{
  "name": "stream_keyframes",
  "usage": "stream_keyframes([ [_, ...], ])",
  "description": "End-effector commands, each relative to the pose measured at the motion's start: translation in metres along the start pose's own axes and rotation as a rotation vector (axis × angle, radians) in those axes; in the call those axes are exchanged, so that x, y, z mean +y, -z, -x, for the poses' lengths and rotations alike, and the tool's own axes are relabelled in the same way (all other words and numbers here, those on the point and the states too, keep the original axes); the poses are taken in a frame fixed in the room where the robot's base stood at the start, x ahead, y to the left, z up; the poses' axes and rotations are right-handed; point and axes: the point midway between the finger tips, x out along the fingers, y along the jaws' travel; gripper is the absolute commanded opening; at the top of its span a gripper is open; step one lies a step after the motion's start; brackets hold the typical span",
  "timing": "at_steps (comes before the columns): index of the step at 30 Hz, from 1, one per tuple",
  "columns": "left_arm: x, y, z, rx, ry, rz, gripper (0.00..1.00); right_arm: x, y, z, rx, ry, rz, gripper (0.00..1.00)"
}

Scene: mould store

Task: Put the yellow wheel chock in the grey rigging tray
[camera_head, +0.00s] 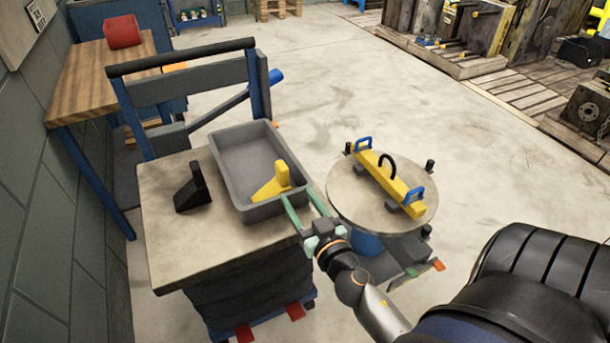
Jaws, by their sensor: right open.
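The yellow wheel chock (272,184) lies inside the grey rigging tray (236,155), near its front right corner. The tray sits on the cart's pale top. My right gripper (301,203) is open and empty at the tray's front right corner, its green fingers pointing up and left. The fingertips are close to the chock, with no grip on it; I cannot tell whether a finger touches the tray rim. My left gripper is not in view.
A black wheel chock (193,188) stands on the cart top (165,248) left of the tray. A round table (350,205) to the right carries a yellow lifting beam (387,183) with blue shackles. A wooden bench (95,75) stands at the back left. Concrete floor lies open behind.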

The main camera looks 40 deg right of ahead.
Motion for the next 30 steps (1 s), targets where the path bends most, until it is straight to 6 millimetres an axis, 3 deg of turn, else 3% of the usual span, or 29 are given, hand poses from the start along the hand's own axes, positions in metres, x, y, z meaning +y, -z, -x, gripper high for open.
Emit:
stream_keyframes([
  [1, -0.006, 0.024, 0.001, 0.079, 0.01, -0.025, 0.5, 0.0, -0.001, 0.004, 0.001, 0.0, -0.001, 0.57],
  [6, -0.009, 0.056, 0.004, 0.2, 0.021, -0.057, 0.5, 0.0, -0.001, 0.016, 0.001, 0.0, -0.001, 0.57],
  [12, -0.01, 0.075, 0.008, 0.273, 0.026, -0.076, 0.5, 0.0, 0.001, 0.023, 0.001, 0.001, -0.001, 0.57],
  [17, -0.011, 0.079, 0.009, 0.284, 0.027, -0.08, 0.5, -0.011, -0.004, 0.027, -0.024, 0.029, 0.007, 0.57],
  [23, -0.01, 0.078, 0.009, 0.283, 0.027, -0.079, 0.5, -0.052, -0.03, 0.043, -0.138, 0.154, 0.043, 0.57],
  [30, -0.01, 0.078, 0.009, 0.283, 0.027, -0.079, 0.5, -0.111, -0.064, 0.081, -0.287, 0.381, 0.102, 0.57],
])
